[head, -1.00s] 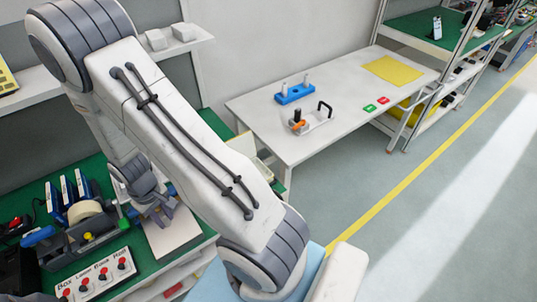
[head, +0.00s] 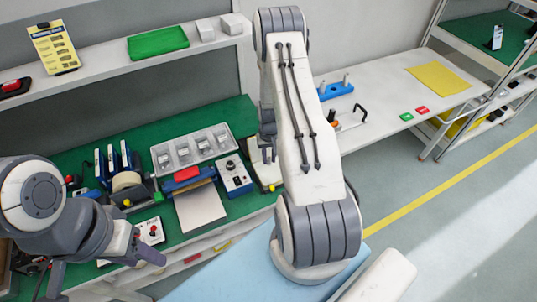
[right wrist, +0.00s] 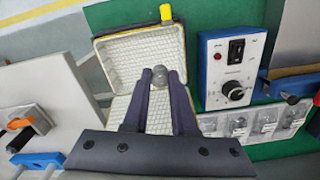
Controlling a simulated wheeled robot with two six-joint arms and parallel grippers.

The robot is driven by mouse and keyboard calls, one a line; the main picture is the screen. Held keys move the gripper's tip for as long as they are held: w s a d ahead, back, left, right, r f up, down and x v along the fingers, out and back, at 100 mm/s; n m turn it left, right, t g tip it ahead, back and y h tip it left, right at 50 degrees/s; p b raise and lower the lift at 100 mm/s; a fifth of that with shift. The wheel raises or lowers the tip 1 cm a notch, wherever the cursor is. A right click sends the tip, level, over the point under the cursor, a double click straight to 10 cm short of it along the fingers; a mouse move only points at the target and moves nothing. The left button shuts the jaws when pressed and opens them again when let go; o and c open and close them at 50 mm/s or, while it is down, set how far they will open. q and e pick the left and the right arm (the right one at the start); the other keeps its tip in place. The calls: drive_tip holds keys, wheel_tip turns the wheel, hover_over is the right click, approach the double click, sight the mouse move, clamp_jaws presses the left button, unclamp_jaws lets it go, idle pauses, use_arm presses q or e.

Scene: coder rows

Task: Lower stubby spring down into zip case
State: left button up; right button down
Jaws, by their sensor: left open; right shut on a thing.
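The zip case (right wrist: 141,55) lies open in the right wrist view, with a pale ribbed lining and a yellow pull. In the head view it shows as a cream edge (head: 270,180), partly hidden by my right arm. My right gripper (right wrist: 160,76) is shut on the stubby spring (right wrist: 160,79), a small greyish piece between the fingertips. The fingertips appear over the case; the height of the spring above it is hard to tell. In the head view my right gripper (head: 267,152) points down over the case. My left gripper (head: 100,275) is open and empty at the lower left.
A control box with a knob (head: 235,175) stands close beside the case. A clear compartment tray (head: 160,158) and a red-topped sealer (head: 187,174) are further left on the green bench. A white table (head: 390,92) with a blue holder (head: 335,90) stands at right.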

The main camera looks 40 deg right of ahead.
drive_tip(key=shift+f+b, duration=3.1)
drive_tip(key=shift+f, duration=1.55)
drive_tip(key=shift+f, duration=0.25)
drive_tip(key=c, duration=0.6)
unclamp_jaws()
drive_tip(key=shift+c, duration=0.2)
drive_tip(key=shift+r, duration=0.1)
wheel_tip(320, 180, up, 10)
drive_tip(key=b, duration=0.2)
drive_tip(key=shift+r+b, duration=0.15)
drive_tip(key=shift+b, duration=0.2)
